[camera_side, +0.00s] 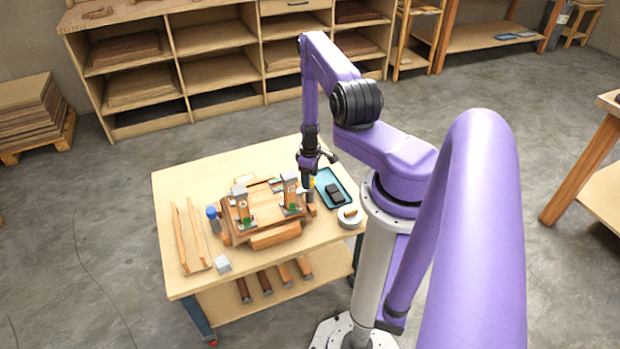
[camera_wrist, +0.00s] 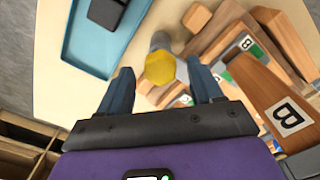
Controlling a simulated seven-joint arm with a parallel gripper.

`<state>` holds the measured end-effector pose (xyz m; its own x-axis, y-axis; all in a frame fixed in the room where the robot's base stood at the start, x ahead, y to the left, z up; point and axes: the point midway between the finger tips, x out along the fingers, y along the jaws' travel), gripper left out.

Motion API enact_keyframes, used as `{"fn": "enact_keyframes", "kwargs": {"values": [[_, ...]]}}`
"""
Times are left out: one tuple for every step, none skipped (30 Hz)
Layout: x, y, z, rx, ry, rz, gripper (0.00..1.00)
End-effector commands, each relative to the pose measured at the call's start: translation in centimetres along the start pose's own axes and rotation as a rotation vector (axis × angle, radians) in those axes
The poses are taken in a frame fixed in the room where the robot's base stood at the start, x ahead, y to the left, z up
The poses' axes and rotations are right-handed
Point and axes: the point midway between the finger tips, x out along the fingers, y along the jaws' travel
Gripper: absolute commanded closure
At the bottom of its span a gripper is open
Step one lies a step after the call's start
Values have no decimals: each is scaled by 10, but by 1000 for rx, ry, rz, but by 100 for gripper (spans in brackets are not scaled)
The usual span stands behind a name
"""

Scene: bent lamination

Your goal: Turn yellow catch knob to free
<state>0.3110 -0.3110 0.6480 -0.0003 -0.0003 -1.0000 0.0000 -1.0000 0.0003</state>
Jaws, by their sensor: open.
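The yellow catch knob (camera_wrist: 160,68) shows in the wrist view as a faceted yellow cap on a grey post (camera_wrist: 160,41). My gripper (camera_wrist: 160,82) is open, with one finger on each side of the knob and a visible gap to both. In the side view the knob (camera_side: 312,182) is a small yellow spot, mostly hidden by my gripper (camera_side: 309,196), which points down at the right end of the wooden fixture (camera_side: 262,213). Whether the fingers are level with the knob or above it, I cannot tell.
A blue tray (camera_side: 342,203) with a dark block (camera_side: 335,191) lies right of the fixture. A round white container (camera_side: 349,217) stands at the table's right edge. A blue-capped bottle (camera_side: 213,219) and wooden strips (camera_side: 186,240) are on the left.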

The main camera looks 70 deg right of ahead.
Motion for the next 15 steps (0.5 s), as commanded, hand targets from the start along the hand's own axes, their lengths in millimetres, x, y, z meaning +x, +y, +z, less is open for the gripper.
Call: {"fn": "enact_keyframes", "kwargs": {"values": [[4, 0, 0, 0, 0, 0, 35], [5, 0, 0, 0, 0, 0, 35], [7, 0, 0, 0, 0, 0, 35], [8, 0, 0, 0, 0, 0, 35], [8, 0, 0, 0, 0, 0, 35], [9, 0, 0, 0, 0, 0, 35], [9, 0, 0, 0, 0, 0, 35], [9, 0, 0, 0, 0, 0, 35], [9, 0, 0, 0, 0, 0, 35], [9, 0, 0, 0, 0, 0, 35], [9, 0, 0, 0, 0, 0, 35], [9, 0, 0, 0, 0, 0, 35], [9, 0, 0, 0, 0, 0, 35], [9, 0, 0, 0, 0, 0, 38], [9, 0, 0, 0, 0, 0, 51]]}}
